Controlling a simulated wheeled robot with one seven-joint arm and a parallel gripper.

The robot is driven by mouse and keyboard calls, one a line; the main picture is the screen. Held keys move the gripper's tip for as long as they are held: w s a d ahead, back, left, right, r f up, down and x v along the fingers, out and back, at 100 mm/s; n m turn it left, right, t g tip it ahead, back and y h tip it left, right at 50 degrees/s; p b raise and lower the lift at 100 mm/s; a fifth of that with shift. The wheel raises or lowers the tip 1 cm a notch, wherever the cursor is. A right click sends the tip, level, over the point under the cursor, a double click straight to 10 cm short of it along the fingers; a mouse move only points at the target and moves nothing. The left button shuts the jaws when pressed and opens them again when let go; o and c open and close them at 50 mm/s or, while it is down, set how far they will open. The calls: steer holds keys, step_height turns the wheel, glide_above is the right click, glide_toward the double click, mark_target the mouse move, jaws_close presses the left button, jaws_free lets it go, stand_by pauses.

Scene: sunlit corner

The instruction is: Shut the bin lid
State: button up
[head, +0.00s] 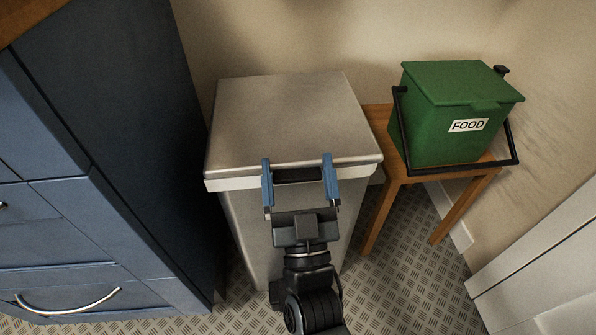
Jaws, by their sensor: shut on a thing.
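A brushed-steel bin (285,235) stands on the floor in the middle of the head view. Its flat steel lid (285,115) lies over the top, with a pale band along the front edge. I cannot tell whether a small gap is left under it. My gripper (298,164) is at the middle of the lid's front edge. Its two blue fingers are shut on the black handle (297,175), one at each end. My arm hides part of the bin's front.
A green food bin (430,130) with a closed lid and black bail stands on a wooden stool (405,178) to the right. Blue drawers (95,150) stand close on the left. A white unit (545,270) is at the lower right. Patterned floor (405,275) is clear between.

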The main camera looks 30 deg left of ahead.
step_height(320, 180, down, 3)
steer(key=shift+d+r, duration=0.1)
steer(key=o, duration=1.2)
steer(key=s+d, duration=0.1)
steer(key=s, duration=0.1)
steer(key=s+d+f+p, duration=0.1)
steer(key=s+d, duration=0.1)
steer(key=s, duration=0.1)
steer(key=shift+s+d+f, duration=0.3)
steer(key=shift+s+d, duration=0.05)
